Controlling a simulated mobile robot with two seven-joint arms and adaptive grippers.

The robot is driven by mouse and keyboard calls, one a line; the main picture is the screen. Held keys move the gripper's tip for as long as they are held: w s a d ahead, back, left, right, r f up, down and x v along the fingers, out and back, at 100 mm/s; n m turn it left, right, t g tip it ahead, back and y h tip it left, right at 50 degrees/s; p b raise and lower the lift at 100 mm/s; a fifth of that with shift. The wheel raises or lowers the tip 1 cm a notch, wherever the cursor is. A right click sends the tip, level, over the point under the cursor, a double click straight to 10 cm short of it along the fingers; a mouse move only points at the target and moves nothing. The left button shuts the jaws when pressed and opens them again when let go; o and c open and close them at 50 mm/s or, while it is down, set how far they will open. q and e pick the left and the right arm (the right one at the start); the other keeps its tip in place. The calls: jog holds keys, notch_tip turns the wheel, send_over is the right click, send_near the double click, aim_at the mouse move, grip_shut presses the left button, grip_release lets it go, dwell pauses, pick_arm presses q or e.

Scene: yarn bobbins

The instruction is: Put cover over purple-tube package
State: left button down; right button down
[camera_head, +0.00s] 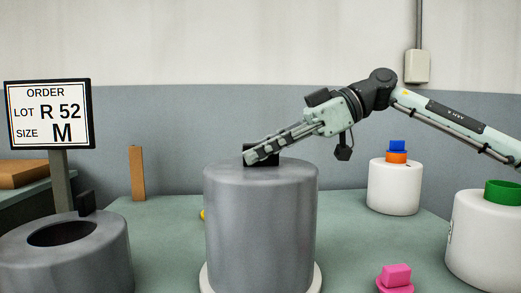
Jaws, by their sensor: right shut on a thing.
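A tall grey cylindrical cover (260,225) stands upright in the middle of the view. My right gripper (258,157) is shut on the black handle on top of this cover. A white rim (318,284) shows around the bottom of the cover at the frame's lower edge. No purple tube shows; whatever is inside the cover is hidden. I cannot tell whether the cover touches the white part below. My left gripper is out of view.
A grey cover with a round hole (110,250) stands at left. White packages with an orange-and-blue tube (395,190) and a green tube (485,240) stand at right. A pink piece (396,277) is in front. An order sign (48,113) reads R 52, size M.

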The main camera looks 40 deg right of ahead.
jog(key=c, duration=1.3)
grip_release()
jog(key=v, duration=1.2)
jog(key=shift+s+f, duration=0.1)
